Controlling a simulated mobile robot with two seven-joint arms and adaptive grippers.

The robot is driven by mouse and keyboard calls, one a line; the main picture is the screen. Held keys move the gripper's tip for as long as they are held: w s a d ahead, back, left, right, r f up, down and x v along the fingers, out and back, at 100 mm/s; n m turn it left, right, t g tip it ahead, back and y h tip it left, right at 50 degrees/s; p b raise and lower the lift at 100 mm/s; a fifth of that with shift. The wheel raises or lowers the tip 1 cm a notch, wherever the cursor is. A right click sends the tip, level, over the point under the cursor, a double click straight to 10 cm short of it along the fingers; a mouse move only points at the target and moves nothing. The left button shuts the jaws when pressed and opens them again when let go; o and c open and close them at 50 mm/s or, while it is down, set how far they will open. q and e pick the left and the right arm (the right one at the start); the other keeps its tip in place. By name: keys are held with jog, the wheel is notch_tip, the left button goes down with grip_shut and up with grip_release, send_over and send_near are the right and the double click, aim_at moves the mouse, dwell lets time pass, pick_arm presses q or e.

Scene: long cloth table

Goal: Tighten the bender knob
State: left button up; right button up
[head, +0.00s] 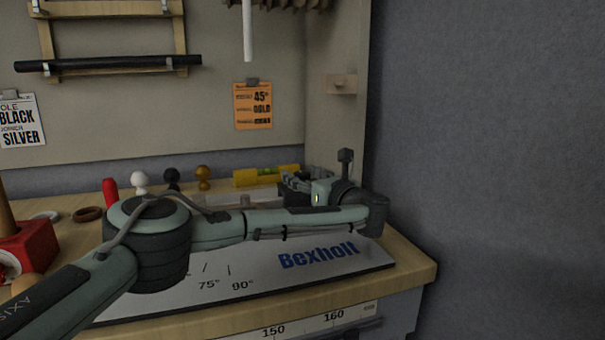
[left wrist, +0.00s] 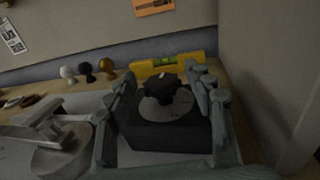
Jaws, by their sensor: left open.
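In the left wrist view, a black knob (left wrist: 162,86) sits on a pale round disc (left wrist: 166,106) on top of a dark block (left wrist: 165,134). My left gripper (left wrist: 165,80) is open, with one finger on each side of the knob and block. I see no clear contact with the knob. In the head view, my left gripper (head: 293,184) is at the right end of the bench, above the silver Bexholt plate (head: 318,258), and hides the knob. A metal bender part (left wrist: 60,135) stands left of the block. My right gripper is out of view.
A yellow spirit level (head: 266,176) lies behind my gripper. White (head: 140,181), black and brown (head: 203,174) ball knobs stand at the back. A side panel (head: 336,125) rises at the bench's right end. A red object (head: 32,245) is at far left.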

pick_arm(q)
jog(key=shift+w+a, duration=0.15)
jog(key=shift+w, duration=0.2)
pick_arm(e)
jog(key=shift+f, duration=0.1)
pick_arm(q)
jog(key=c, duration=1.2)
